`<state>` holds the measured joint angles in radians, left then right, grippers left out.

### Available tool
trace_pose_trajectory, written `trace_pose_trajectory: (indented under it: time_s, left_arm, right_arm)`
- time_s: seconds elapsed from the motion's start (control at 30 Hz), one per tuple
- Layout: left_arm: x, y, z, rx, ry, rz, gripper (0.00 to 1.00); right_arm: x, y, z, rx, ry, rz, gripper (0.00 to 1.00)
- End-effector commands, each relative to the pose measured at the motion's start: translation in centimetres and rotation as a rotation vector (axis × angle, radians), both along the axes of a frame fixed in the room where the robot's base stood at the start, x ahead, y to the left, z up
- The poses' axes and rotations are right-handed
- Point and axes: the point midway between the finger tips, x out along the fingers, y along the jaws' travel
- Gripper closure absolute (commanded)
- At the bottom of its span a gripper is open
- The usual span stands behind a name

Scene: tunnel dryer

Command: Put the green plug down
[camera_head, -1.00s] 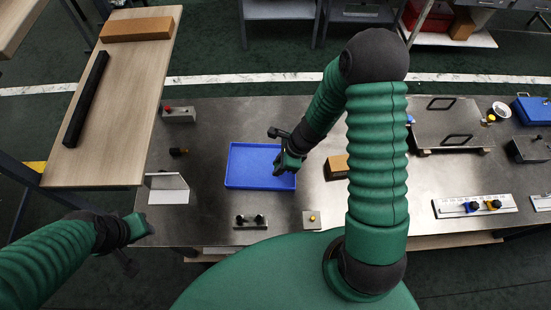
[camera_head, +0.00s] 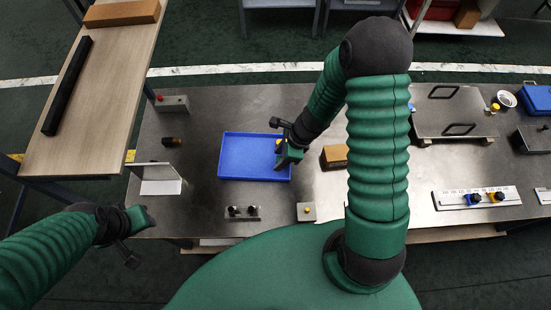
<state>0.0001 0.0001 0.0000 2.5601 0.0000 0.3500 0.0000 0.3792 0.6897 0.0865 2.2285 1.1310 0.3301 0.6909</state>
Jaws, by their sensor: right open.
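My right gripper (camera_head: 285,163) is open. It hangs low over the right edge of the blue tray (camera_head: 233,177), pointing down. I cannot make out a separate green plug; the gripper and arm are green too, and they hide part of the tray's right side. The visible tray floor looks bare. A small yellow spot shows beside the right gripper. My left gripper (camera_head: 143,226) is at the table's front left edge, seen from behind. Its jaws are too unclear to tell their state.
The metal table (camera_head: 205,113) also holds a white angled plate (camera_head: 159,186), a two-knob block (camera_head: 242,213), a yellow-button block (camera_head: 306,211), a brown block (camera_head: 334,155) and a black-and-yellow cylinder (camera_head: 171,141). A wooden bench (camera_head: 95,125) stands left. Clear metal lies behind the tray.

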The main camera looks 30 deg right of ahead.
Motion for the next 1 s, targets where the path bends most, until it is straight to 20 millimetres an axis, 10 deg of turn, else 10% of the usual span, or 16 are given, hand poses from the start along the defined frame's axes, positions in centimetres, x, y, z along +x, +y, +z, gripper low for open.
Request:
trace_pose_trajectory:
  time_s: [0.47, 0.8, 1.0]
  left_arm:
    - [0.0, 0.0, 2.5, 0.0, 0.0, 0.0, 0.64]
    - [0.0, 0.0, 2.4, 0.0, 0.0, 0.0, 0.64]
    - [0.0, 0.0, 2.4, 0.0, 0.0, 0.0, 0.64]
  right_arm:
    - [-1.8, -2.2, 9.4, -0.019, -0.012, 0.052, 0.55]
    - [-6.6, 2.1, 15.7, -0.554, -0.333, 1.818, 0.55]
    - [-6.6, 2.3, 16.3, -0.619, -0.359, 2.042, 0.55]
